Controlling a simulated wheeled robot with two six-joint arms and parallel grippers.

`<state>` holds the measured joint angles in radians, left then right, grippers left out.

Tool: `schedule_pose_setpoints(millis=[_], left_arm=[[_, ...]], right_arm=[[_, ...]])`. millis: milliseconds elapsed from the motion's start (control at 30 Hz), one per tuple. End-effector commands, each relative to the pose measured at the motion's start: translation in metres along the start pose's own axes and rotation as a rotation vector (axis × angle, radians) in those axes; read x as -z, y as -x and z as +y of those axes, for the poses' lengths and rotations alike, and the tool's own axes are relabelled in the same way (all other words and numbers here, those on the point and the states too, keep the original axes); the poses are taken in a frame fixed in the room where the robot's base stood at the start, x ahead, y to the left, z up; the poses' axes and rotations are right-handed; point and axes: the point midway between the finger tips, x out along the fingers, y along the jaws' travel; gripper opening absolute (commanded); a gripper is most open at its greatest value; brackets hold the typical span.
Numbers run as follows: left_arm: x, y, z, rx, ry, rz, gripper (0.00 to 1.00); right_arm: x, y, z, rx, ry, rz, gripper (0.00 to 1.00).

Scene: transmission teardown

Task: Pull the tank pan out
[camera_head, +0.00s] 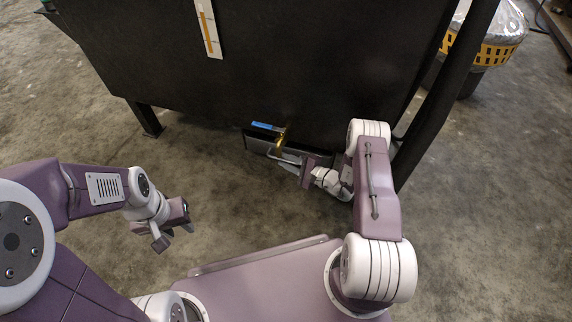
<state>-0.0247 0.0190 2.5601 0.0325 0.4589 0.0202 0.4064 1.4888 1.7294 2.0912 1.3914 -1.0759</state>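The tank pan (258,146) is a dark, shallow tray low under the front edge of the big black tank (290,75). A thin light bar that looks like its handle (283,159) runs along its front. My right gripper (302,168) is at the right end of this bar, in front of the pan. Its fingers are small and partly hidden, so I cannot tell whether they close on the bar. My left gripper (174,236) is open and empty over the floor, to the left and well away from the pan.
A brass valve (281,141) and a blue label (266,126) are just above the pan. Tank legs stand at left (148,118) and right, near my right arm. The floor before the pan is clear.

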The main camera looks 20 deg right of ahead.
Motion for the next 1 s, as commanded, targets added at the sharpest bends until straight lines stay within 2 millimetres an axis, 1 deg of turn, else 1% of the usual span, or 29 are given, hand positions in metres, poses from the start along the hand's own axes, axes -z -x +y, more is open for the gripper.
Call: schedule_pose_setpoints(millis=[200,267,300,1000], left_arm=[[0.0001,0.0006,0.0000,0.000,0.000,0.000,0.36],[0.0001,0.0006,0.0000,0.000,0.000,0.000,0.36],[0.0001,0.0006,0.0000,0.000,0.000,0.000,0.36],[0.0001,0.0005,0.0000,0.000,0.000,0.000,0.36]], right_arm=[[-0.0006,-0.0004,-0.0007,-0.001,-0.001,0.000,0.20],[-0.0006,-0.0004,-0.0006,-0.001,-0.001,0.000,0.03],[-0.0006,-0.0003,-0.0005,-0.001,-0.001,0.000,0.00],[-0.0005,-0.0001,-0.0002,-0.001,-0.001,-0.001,0.00]])
